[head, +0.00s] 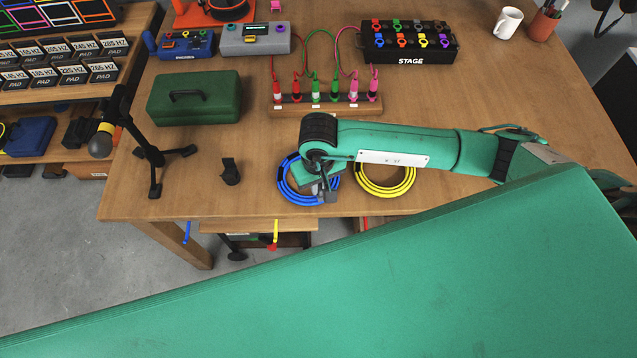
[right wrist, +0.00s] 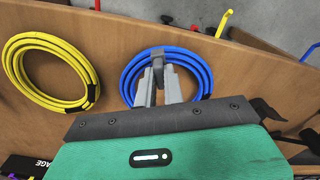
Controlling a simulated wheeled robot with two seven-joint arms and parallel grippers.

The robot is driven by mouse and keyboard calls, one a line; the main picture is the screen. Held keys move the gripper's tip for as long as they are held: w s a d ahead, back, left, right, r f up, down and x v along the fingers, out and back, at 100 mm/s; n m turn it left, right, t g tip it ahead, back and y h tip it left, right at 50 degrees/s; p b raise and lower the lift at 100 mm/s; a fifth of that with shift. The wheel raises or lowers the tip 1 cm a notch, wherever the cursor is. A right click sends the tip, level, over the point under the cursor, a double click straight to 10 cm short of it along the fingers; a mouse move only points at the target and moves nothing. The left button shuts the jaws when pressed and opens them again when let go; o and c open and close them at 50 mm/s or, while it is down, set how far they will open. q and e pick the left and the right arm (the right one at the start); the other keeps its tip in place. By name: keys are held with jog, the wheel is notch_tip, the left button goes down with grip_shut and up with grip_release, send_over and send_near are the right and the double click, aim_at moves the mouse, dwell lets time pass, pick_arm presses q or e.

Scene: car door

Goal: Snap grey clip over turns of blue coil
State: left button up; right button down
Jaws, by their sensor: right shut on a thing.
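The blue coil (head: 292,197) lies flat on the table near its front edge, and it also shows in the right wrist view (right wrist: 126,82). My right gripper (head: 326,192) reaches down over it. In the right wrist view its two grey fingers (right wrist: 158,78) are shut on the small grey clip (right wrist: 158,59). The clip overlaps the coil's turns on the side by the table's front edge. I cannot tell whether it is seated around them or just above. My gripper and wrist hide part of the coil. My left gripper is not in view.
A yellow coil (head: 385,205) lies right of the blue one in the head view. A black holder (head: 230,173), a microphone stand (head: 155,160) and a green case (head: 195,97) are to the left. A wooden cable rack (head: 325,107) stands behind.

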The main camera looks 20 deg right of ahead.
dwell(0.4)
jog(key=shift+b, duration=0.5)
jog(key=shift+f+b, duration=1.15)
jog(key=c, duration=1.4)
grip_release()
jog(key=shift+c, duration=0.2)
